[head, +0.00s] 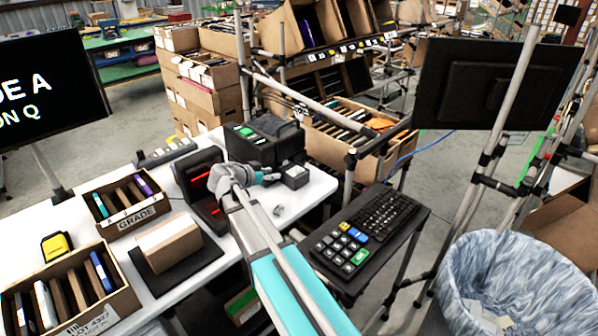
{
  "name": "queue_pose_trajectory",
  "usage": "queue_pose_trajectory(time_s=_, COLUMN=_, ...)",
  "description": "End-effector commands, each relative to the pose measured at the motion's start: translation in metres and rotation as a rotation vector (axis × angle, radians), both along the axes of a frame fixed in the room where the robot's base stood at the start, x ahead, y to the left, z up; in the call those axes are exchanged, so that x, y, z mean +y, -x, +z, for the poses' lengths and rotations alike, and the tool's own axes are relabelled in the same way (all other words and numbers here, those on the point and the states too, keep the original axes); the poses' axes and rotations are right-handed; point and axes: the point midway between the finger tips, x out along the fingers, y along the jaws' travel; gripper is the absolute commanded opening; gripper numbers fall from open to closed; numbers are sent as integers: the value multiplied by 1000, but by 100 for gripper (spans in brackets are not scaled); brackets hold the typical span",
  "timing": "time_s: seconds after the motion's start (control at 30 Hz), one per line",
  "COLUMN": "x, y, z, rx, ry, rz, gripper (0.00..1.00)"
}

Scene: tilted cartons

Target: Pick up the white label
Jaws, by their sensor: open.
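My gripper (272,178) is small and dark at the end of my white and teal arm. It points right over the white table, close to the left side of a small dark box with a grey top (295,174). I cannot tell whether it touches the box. The jaws are open, and I see nothing held in them. A black label printer (262,140) with a green button stands just behind. I cannot make out the white label clearly; at this size it may be hidden by the gripper or blend into the white table (312,190).
A black stand with red light (203,185) is left of my wrist. A brown carton (168,242) lies on a dark pad, near grading boxes (126,208). A keyboard shelf (365,240) and lined waste bin (515,285) are at right.

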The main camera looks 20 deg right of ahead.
Motion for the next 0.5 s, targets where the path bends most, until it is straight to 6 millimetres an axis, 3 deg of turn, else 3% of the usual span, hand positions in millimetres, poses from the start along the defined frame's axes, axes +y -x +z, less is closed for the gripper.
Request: queue_pose_trajectory(time_s=0.5, x=-59, y=-22, z=-28, rx=0, ry=-1, rz=0, gripper=45)
